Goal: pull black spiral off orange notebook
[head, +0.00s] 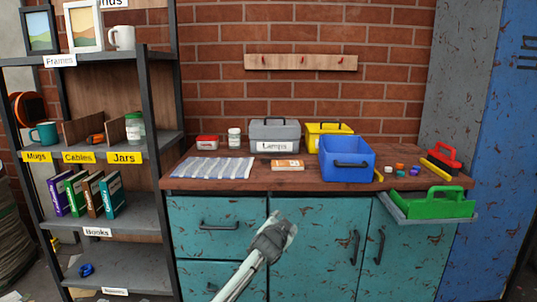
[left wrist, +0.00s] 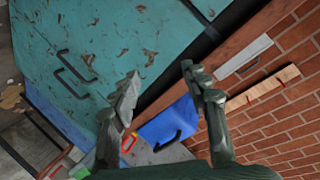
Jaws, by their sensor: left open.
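A small flat orange item with a pale label (head: 288,165), which looks like the notebook, lies on the wooden counter in front of the grey box. I cannot make out a black spiral on it at this size. My left gripper (head: 284,229) is in front of the teal cabinet, lower in the picture than the notebook and apart from it. In the left wrist view its two fingers (left wrist: 160,74) are spread with nothing between them. I cannot pick out the notebook in that view. My right gripper is not in view.
The counter (head: 235,184) holds a grey Lamps box (head: 275,134), a yellow bin (head: 314,131), a blue bin (head: 347,164) and a bubble-wrap sheet (head: 212,167). A green caddy (head: 436,204) is at the right. A shelf unit (head: 148,100) stands left.

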